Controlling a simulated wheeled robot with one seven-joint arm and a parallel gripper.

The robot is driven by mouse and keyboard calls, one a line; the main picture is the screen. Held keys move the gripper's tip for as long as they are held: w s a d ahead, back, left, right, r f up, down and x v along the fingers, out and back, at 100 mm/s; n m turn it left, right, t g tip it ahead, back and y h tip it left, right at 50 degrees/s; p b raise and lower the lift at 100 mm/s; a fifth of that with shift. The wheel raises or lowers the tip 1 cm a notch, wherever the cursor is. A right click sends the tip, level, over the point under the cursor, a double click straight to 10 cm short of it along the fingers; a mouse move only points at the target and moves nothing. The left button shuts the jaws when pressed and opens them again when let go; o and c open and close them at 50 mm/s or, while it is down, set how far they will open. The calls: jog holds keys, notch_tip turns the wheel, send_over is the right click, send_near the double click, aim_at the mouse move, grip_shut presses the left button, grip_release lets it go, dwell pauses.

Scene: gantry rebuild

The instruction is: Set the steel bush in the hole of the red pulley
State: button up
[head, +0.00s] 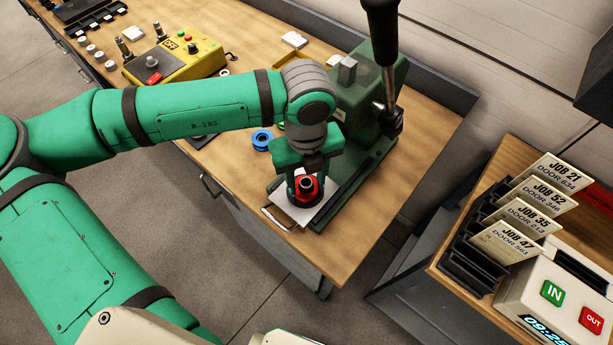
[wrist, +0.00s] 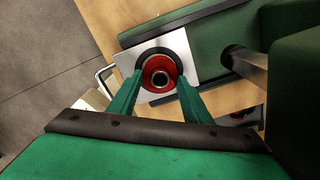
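The red pulley (wrist: 148,68) is between the two fingertips of my gripper (wrist: 160,76), which sit flush against its sides. A paler ring (wrist: 160,79) with a dark centre shows in its hole; I cannot tell whether this is the steel bush or the pulley's own hub. Behind the pulley is a black ring on a pale plate (wrist: 182,43) of the green press. In the head view my gripper (head: 305,186) points down over this plate (head: 285,210), with the red pulley (head: 307,187) at its tips. I cannot tell whether the pulley touches the plate. No separate steel bush is clearly visible.
The green press (head: 365,95) with its long dark lever (head: 383,45) stands close to my gripper. A blue pulley (head: 262,139) lies on the wooden bench. A yellow control box (head: 178,60) stands farther back. A card rack (head: 470,255) is at the right.

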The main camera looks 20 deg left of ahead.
notch_tip(320, 180, up, 11)
dwell(0.8)
jog(key=shift+f, duration=0.15)
dwell(0.6)
